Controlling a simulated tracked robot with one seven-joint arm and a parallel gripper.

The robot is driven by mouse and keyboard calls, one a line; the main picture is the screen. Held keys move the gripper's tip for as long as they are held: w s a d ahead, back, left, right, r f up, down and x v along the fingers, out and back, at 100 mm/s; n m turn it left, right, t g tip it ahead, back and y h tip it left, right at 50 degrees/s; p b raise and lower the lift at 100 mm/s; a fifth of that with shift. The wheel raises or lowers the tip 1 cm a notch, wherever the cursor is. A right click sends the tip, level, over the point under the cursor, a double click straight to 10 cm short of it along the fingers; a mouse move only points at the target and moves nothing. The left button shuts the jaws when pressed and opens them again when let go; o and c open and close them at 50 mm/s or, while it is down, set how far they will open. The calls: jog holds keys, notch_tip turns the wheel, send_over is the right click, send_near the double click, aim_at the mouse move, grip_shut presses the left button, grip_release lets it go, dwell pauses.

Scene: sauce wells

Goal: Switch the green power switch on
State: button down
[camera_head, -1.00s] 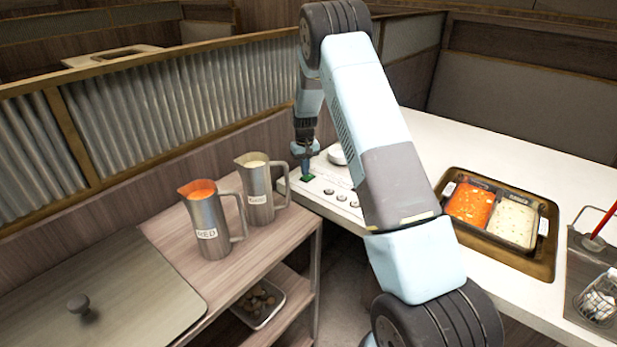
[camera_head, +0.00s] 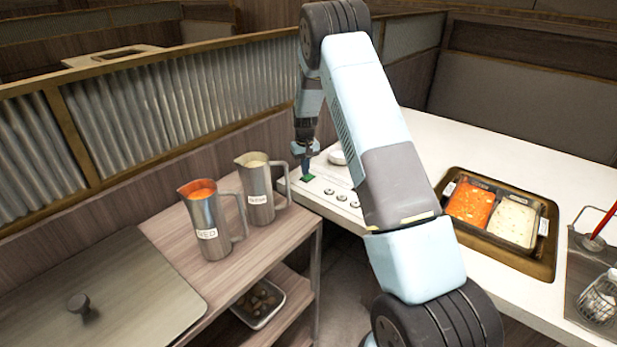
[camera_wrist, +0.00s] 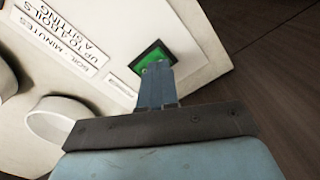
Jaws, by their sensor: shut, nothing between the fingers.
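The green power switch (camera_head: 307,178) is set in the white control panel at the left end of the counter. In the wrist view the green switch (camera_wrist: 152,58) sits in a dark frame, partly hidden behind my fingertips. My gripper (camera_head: 306,170) points down at the switch with its fingers together and nothing between them. In the wrist view the closed fingertips of my gripper (camera_wrist: 157,68) overlap the lower part of the green switch. I cannot tell whether they press on it or which way the switch is set.
Several knobs (camera_head: 328,191) line the panel beside the switch. Two metal jugs, one with red sauce (camera_head: 208,225) and one with pale sauce (camera_head: 257,190), stand on the wooden shelf unit to the left. A sauce tray (camera_head: 548,240) is set in the counter at right.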

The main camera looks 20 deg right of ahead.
jog(key=shift+f, duration=0.85)
dwell(0.7)
jog(key=shift+r, duration=3.5)
